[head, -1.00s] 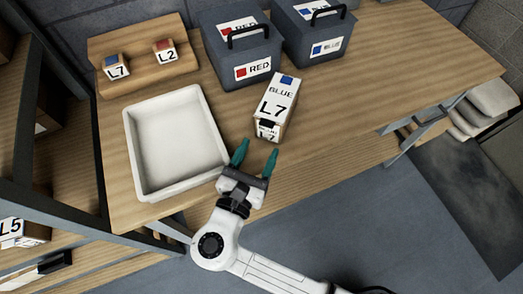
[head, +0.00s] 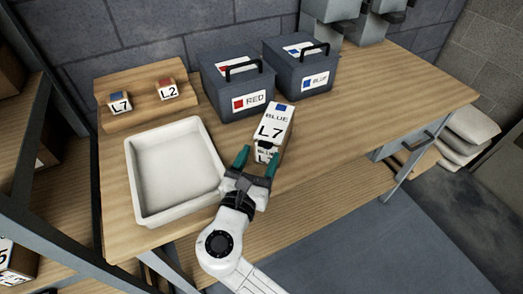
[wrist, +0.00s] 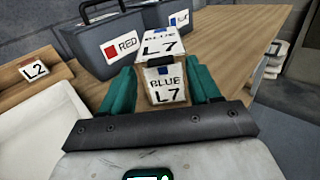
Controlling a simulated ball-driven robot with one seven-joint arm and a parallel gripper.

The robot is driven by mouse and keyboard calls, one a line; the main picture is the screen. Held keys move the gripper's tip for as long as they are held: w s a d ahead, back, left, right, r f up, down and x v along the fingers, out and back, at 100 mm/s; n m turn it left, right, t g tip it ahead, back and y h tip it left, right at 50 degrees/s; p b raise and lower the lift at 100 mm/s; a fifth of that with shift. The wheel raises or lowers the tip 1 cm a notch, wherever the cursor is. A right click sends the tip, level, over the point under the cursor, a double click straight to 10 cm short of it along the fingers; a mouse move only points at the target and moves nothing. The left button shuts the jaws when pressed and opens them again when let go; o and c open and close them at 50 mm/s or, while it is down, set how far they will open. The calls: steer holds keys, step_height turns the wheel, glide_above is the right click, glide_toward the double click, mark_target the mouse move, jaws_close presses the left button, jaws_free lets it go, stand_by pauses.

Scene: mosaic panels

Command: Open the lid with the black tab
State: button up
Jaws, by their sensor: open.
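A small box marked BLUE L7 (head: 273,122) stands near the table's front edge, with a blue square and large print on its white lid. A dark tab (head: 264,146) shows at the lid's near edge in the head view. The lid looks shut.
A white tray (head: 133,178) lies left of the box. Dark cases marked RED (head: 236,87) and BLUE (head: 302,68) stand behind it. A wooden stand (head: 142,91) holds blocks L7 and L2 at the back left. The table (head: 390,100) is clear to the right.

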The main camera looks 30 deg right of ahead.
steer(key=shift+x, duration=1.2)
steer(key=shift+c, duration=0.3)
jaws_close()
